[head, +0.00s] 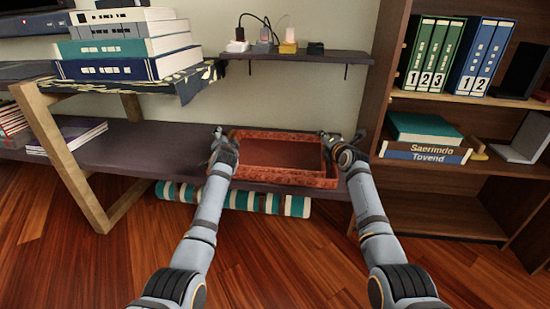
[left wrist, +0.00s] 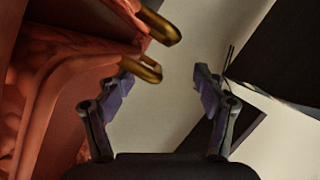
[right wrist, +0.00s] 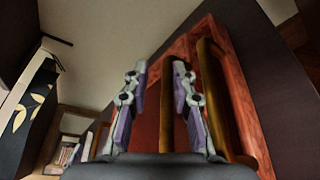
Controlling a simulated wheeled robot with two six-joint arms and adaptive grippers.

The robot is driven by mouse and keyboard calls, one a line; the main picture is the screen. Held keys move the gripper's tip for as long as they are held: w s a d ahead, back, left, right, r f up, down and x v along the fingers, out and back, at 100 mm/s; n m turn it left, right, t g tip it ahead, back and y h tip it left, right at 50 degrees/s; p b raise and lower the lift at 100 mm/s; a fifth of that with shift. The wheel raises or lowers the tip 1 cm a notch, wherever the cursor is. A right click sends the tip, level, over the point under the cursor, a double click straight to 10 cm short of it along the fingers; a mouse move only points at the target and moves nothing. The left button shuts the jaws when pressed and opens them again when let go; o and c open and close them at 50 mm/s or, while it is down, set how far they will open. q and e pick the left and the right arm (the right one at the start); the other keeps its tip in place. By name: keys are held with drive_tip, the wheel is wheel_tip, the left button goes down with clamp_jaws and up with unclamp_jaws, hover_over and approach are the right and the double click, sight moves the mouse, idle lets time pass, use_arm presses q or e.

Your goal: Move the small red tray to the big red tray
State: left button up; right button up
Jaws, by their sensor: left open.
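The red trays (head: 330,182) sit on the dark low shelf between my two grippers, with an open hollow facing up. The left wrist view shows two red layers (left wrist: 60,80) and two brass handles (left wrist: 140,68), one beyond the other, so a smaller tray seems to rest in or on a bigger one. My left gripper (head: 218,132) is open at the tray's left end, with nothing between its fingers (left wrist: 163,75). My right gripper (head: 330,136) is at the right end. Its fingers (right wrist: 159,72) are apart, with a brass handle (right wrist: 166,110) showing between them; contact is unclear.
A wooden-legged table (head: 95,210) with stacked books (head: 125,65) stands left. A small wall shelf (head: 300,57) with plugs is above. A bookcase (head: 440,195) stands right. A teal and white striped roll (head: 240,197) lies below the shelf. The dark shelf (head: 150,145) has free room left of the tray.

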use_arm(q)
drive_tip(key=v, duration=0.6)
drive_tip(key=shift+s+r, duration=0.2)
use_arm(e)
drive_tip(key=shift+s+d+f, duration=0.1)
drive_tip(key=shift+d+f, duration=0.15)
drive_tip(key=shift+f, duration=0.7)
drive_tip(key=shift+s, duration=0.1)
drive_tip(key=shift+s+d+r, duration=0.1)
drive_tip(key=shift+s+d, duration=0.1)
drive_tip(key=shift+s, duration=0.25)
use_arm(q)
drive_tip(key=shift+w+f, duration=0.15)
drive_tip(key=shift+f, duration=0.05)
use_arm(e)
drive_tip(key=v, duration=0.2)
drive_tip(key=r+v, duration=0.1)
drive_tip(key=v, duration=0.2)
drive_tip(key=shift+s+a+r, duration=0.1)
drive_tip(key=shift+s+a, duration=0.05)
drive_tip(key=shift+s+r, duration=0.5)
drive_tip(key=shift+s, duration=0.15)
drive_tip(key=shift+r, duration=0.1)
